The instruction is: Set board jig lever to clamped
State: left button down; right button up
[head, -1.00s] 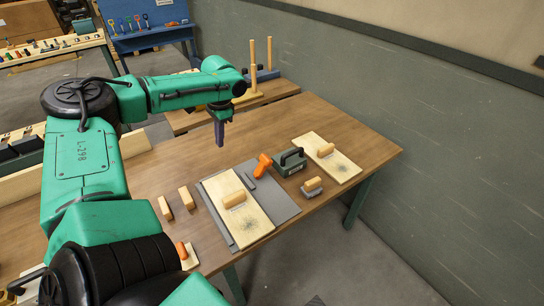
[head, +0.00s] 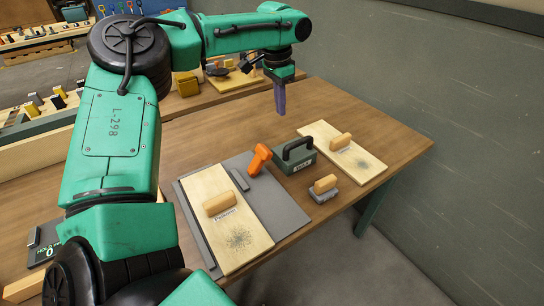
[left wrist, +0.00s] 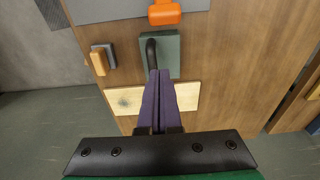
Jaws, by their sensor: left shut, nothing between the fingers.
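The board jig seems to be the grey plate (head: 283,211) on the brown table, with a pale board (head: 243,244) on it that has a wooden grip (head: 220,204). An orange lever (head: 259,158) stands tilted at the plate's far edge, beside a small grey bar (head: 239,180). In the left wrist view the orange part (left wrist: 164,13) is at the top edge. I cannot read whether it is clamped. My left gripper (head: 281,110) has purple fingers, pointing down, shut and empty. It hangs above the table, beyond the orange lever and apart from it. My right gripper is not in view.
A dark green box with a black handle (head: 295,156) stands just right of the lever. A grey block with a wooden grip (head: 324,189) and another pale board (head: 343,151) are further right. The far part of the table (head: 330,101) is clear. A grey wall bounds the right.

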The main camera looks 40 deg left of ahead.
aim_at(258, 163)
pick_arm(q)
jog(key=f, duration=0.5)
jog(key=w+f, duration=0.1)
jog(key=f, duration=0.3)
jog(key=f+b, duration=0.1)
jog(key=f, duration=0.4)
jog(key=shift+w+a+f, duration=0.1)
jog(key=shift+w+f, duration=0.1)
jog(key=shift+f, duration=0.1)
jog(key=s, duration=0.1)
jog(key=s+p, duration=0.1)
jog(key=s+a, duration=0.1)
jog(key=shift+s+r+p, duration=0.3)
jog(key=shift+s+p, duration=0.05)
jog(key=shift+p, duration=0.05)
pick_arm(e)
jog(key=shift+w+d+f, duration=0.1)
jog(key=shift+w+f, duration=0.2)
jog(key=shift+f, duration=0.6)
pick_arm(q)
jog(key=shift+w+f, duration=0.1)
jog(key=shift+w, duration=0.05)
jog(key=shift+s+a+r+t+p, duration=0.15)
jog(key=shift+s+r+t+p, duration=0.2)
jog(key=shift+t, duration=0.15)
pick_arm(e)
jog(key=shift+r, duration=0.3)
